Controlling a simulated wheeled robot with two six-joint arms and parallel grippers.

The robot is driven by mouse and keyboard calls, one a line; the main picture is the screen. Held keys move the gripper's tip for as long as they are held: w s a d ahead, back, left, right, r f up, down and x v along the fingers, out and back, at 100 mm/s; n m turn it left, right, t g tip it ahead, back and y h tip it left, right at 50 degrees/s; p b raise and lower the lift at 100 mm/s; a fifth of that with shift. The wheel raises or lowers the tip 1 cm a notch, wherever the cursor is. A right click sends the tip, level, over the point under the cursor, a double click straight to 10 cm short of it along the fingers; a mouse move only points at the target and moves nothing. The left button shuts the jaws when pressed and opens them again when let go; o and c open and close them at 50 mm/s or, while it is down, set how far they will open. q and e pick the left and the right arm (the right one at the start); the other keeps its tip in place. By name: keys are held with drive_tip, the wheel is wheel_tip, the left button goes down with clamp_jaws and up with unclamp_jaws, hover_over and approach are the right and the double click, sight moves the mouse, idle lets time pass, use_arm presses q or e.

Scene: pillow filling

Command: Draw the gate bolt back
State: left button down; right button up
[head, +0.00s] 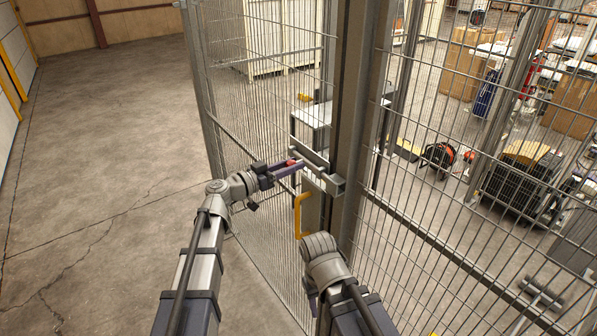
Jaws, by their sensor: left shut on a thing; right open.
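The wire-mesh gate (264,120) stands in front of me, beside a thick grey post (356,110). The gate bolt (314,168) is a grey bar near the gate's edge, with a bracket (334,185) at the post. A small red part (291,162) shows at the bolt's left end. My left gripper (289,168) is shut at this red end, and its fingers partly hide it. A yellow handle (299,214) is on the gate below the bolt. My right gripper (311,298) is open and low, left of its wrist and mostly hidden by it; it is apart from the bolt.
Mesh fence panels (450,190) continue to the right of the post. Behind the mesh are a white table (318,112), cardboard boxes (465,62) and dark machinery (520,180). The concrete floor (110,150) to the left is clear.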

use_arm(q)
drive_tip(key=shift+w+a+r, duration=0.1)
drive_tip(key=shift+w+a, duration=0.55)
drive_tip(key=shift+w, duration=0.25)
drive_tip(key=c, duration=0.5)
unclamp_jaws()
drive_tip(key=shift+w+a, duration=0.1)
drive_tip(key=v, duration=0.7)
drive_tip(key=shift+s+a, duration=0.25)
drive_tip(key=shift+s, duration=0.05)
drive_tip(key=shift+d, duration=0.1)
